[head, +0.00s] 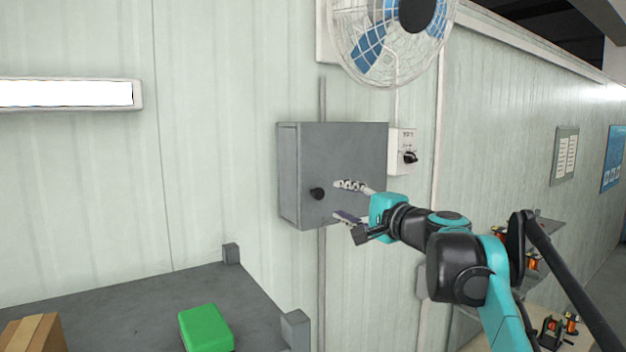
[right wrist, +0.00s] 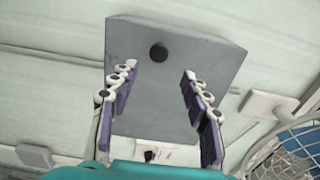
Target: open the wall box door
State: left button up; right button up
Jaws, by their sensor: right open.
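The grey wall box (head: 345,150) hangs on the pale panelled wall, and its door is shut. A round black knob (head: 317,193) sits on the door's lower left. My right gripper (head: 340,201) is open and empty in front of the door, with its fingers pointing left toward the knob. In the right wrist view the box door (right wrist: 165,100) fills the middle. There the knob (right wrist: 158,52) lies beyond the open fingertips (right wrist: 160,70), roughly centred between them and apart from them. My left gripper is not in view.
A white switch box (head: 402,145) with a black rotary knob is right of the wall box. A fan (head: 390,40) hangs above. A grey table (head: 150,305) at lower left bears a green box (head: 206,328) and a cardboard box (head: 33,333). Shelves with small parts stand at right.

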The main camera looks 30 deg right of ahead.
aim_at(320, 195)
jog(key=w, duration=0.7)
jog(key=shift+w+a+f, duration=0.15)
jog(key=shift+w+a, duration=0.15)
jog(key=shift+a, duration=0.1)
jog(key=shift+w+a, duration=0.1)
jog(key=shift+w, duration=0.1)
jog(key=shift+a, duration=0.1)
jog(key=shift+c, duration=0.3)
grip_shut()
